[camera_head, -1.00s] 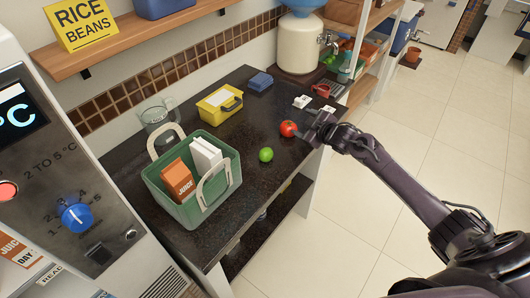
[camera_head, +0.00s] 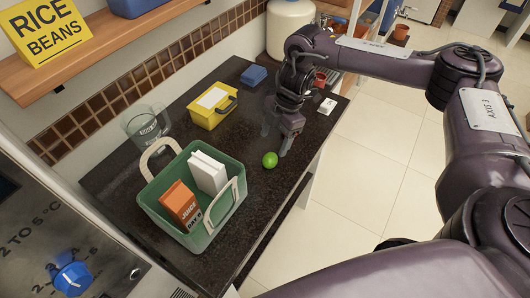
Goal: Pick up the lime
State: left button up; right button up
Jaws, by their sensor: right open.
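The green lime (camera_head: 270,160) lies on the dark countertop (camera_head: 235,168), right of the green basket. My right gripper (camera_head: 275,142) points down just behind the lime, with its fingers spread apart and nothing seen between them. The lime sits in front of the fingertips and looks outside the jaws; whether a finger touches it I cannot tell. My left gripper is not in view.
A green basket (camera_head: 172,224) with an orange juice carton (camera_head: 180,203) and a white carton (camera_head: 208,173) stands left of the lime. Behind are a yellow box (camera_head: 203,116), a glass pitcher (camera_head: 143,126) and a blue item (camera_head: 254,76). The counter's front edge is close to the lime.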

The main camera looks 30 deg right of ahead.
aim_at(271, 156)
jog(key=shift+s+d+f, duration=0.15)
jog(key=shift+s+d, duration=0.05)
jog(key=p+x, duration=0.1)
jog(key=x, duration=0.1)
jog(key=shift+s+f, duration=0.15)
jog(key=shift+f, duration=0.1)
jog(key=x, duration=0.1)
jog(key=p+x, duration=0.1)
jog(key=x, duration=0.1)
jog(key=p+x, duration=0.1)
jog(key=shift+w+d+f, duration=0.2)
jog(key=shift+w+f, duration=0.1)
jog(key=shift+w, duration=0.05)
jog(key=shift+f, duration=0.2)
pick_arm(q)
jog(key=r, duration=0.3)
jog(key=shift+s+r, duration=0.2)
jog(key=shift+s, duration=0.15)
pick_arm(e)
jog(key=c, duration=1.1)
jog(key=shift+r, duration=0.1)
